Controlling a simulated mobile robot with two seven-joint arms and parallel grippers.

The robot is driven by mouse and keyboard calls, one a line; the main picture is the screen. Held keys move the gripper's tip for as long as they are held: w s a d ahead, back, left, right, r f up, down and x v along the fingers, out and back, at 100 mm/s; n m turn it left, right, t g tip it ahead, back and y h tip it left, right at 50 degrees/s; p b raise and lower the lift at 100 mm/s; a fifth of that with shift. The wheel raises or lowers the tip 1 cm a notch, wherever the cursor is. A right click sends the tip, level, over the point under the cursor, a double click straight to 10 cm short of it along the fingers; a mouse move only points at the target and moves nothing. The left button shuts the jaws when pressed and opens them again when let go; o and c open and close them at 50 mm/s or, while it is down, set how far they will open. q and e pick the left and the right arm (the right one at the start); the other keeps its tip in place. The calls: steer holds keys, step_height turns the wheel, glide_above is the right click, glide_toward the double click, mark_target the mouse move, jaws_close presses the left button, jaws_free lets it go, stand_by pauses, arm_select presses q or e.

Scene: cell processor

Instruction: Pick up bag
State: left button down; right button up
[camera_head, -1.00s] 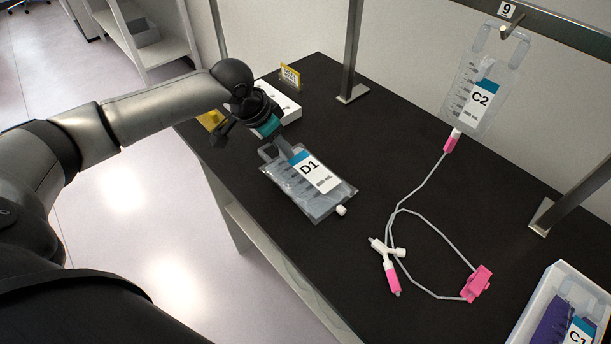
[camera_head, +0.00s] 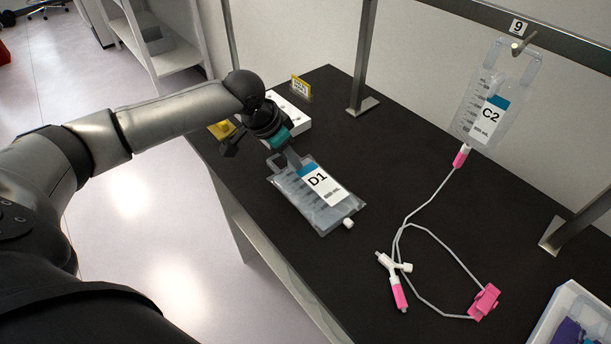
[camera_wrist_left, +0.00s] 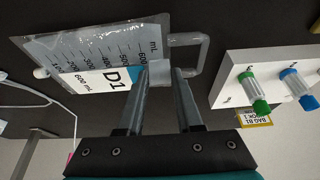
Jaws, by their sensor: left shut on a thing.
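A clear bag labelled D1 (camera_head: 316,198) lies on the black bench top, with its handle end toward my left gripper and a white cap at its near end. The bag also shows in the left wrist view (camera_wrist_left: 92,66). My left gripper (camera_head: 289,158) is at the handle end. In the left wrist view its two fingers (camera_wrist_left: 162,78) stand close together at the top edge of the bag and the loop handle, shut on the bag. The exact contact is partly hidden by the fingers. My right gripper is in no view.
A bag labelled C2 (camera_head: 489,112) hangs from a hook under number 9. Its tube (camera_head: 428,192) runs to a white and pink connector (camera_head: 394,272) and a pink clamp (camera_head: 485,302). A white rack (camera_head: 290,112) stands beyond the gripper. A white tray (camera_head: 566,306) is at bottom right.

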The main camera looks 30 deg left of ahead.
arm_select(q)
steer(key=shift+r, duration=0.15)
step_height(320, 180, up, 20)
steer(key=p, duration=0.3)
steer(key=shift+p, duration=0.3)
steer(key=c, duration=1.2)
jaws_free()
jaws_close()
